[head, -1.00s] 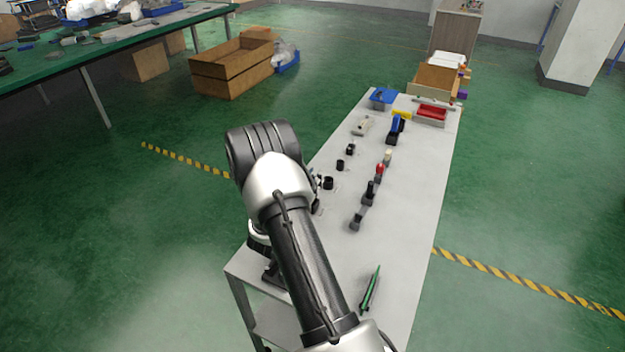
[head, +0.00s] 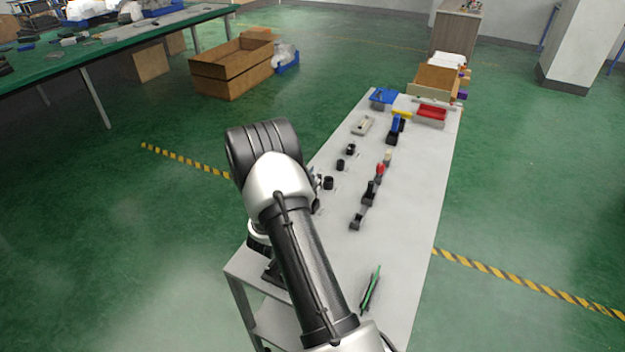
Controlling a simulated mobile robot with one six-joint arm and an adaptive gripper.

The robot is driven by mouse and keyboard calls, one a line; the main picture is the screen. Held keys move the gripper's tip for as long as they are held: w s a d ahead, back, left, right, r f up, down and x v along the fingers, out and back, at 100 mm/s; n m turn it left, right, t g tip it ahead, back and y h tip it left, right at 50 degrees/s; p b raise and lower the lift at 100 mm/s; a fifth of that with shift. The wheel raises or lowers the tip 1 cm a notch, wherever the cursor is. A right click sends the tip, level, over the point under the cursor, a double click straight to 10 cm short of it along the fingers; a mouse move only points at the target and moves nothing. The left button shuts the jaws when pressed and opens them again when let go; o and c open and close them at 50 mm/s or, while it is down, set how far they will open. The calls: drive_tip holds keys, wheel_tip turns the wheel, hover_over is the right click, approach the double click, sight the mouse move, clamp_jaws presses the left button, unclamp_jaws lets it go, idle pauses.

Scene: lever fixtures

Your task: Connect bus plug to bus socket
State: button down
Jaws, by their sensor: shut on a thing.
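My gripper (head: 316,180) shows only as a small dark and silver sliver at the right edge of my arm, over the left side of the narrow grey table (head: 408,215). My arm hides the rest of it. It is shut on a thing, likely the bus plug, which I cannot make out. I cannot tell which fitting is the bus socket. Several small black round fittings, one of them a black cylinder (head: 328,183), stand in a row just right of the gripper.
A row of levers, with a red-topped one (head: 380,169), runs right of the black fittings. A green and black slim item (head: 370,288) lies near the front. A blue bin (head: 383,97) and a red tray (head: 431,112) stand at the far end. The table's right strip is clear.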

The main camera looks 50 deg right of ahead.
drive_tip(key=shift+f+b, duration=1.25)
drive_tip(key=shift+f, duration=0.65)
drive_tip(key=shift+r, duration=0.15)
drive_tip(key=shift+r+p, duration=1)
drive_tip(key=shift+r, duration=0.5)
drive_tip(key=shift+f+b, duration=0.9)
drive_tip(key=shift+b, duration=0.2)
idle(0.9)
drive_tip(key=shift+f, duration=0.7)
drive_tip(key=c, duration=1.4)
unclamp_jaws()
